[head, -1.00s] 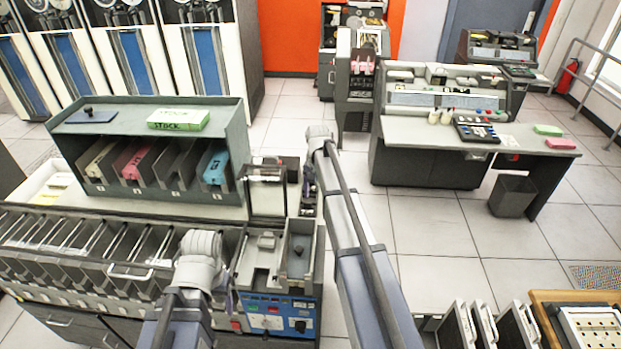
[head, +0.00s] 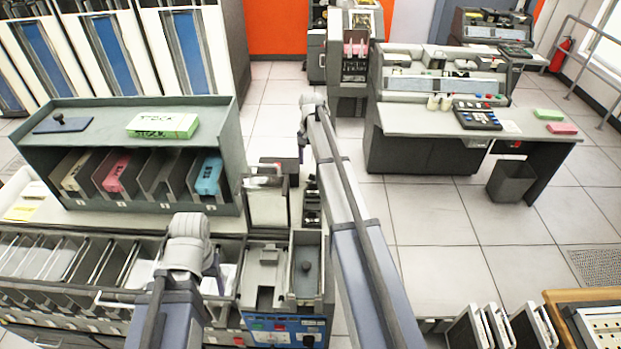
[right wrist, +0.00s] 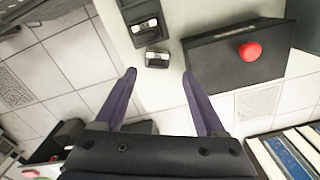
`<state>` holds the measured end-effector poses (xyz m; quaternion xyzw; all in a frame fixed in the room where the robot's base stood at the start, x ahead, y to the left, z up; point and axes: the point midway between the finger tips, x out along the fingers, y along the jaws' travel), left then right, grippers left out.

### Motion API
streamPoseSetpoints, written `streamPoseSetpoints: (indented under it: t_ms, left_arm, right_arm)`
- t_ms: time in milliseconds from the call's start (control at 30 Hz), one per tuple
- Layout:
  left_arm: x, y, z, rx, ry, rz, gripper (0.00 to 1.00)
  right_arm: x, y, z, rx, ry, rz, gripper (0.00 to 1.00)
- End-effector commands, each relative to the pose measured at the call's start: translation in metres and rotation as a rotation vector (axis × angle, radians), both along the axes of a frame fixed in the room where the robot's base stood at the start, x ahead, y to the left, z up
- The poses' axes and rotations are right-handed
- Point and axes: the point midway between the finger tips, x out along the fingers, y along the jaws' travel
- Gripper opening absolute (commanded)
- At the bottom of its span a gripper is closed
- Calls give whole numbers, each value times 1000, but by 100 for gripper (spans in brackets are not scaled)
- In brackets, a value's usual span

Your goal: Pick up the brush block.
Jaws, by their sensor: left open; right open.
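In the right wrist view a small dark block with a pale grey top (right wrist: 157,57) lies on a light surface; it looks like the brush block. My right gripper (right wrist: 159,74) is open and empty, with the block just beyond its fingertips and in line with the gap. In the head view my right gripper (head: 303,140) is mostly hidden by its arm, near the small dark pieces (head: 311,190) beside the machine. My left gripper (head: 215,268) hangs over the row of card pockets, partly hidden by its wrist; it holds nothing that I can see.
A rack (head: 225,160) with coloured card decks stands at left. A desk console (head: 420,125) is at right, with clear floor in front.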

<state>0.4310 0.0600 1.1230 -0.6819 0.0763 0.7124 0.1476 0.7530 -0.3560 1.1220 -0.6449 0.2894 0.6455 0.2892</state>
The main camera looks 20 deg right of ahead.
Motion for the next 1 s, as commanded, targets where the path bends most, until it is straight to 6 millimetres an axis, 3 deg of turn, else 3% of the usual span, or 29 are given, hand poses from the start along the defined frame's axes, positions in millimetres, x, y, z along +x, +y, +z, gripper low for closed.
streamPoseSetpoints:
  t_ms: [333,667,1000]
  left_arm:
    - [0,0,-27,1,0,-2,69]
    - [0,0,-34,1,-1,-3,69]
    - [0,0,-74,1,0,-12,69]
  right_arm:
    - [0,-1,-27,0,0,0,72]
    - [0,-2,-34,0,0,0,72]
    - [2,-7,-74,0,0,0,72]
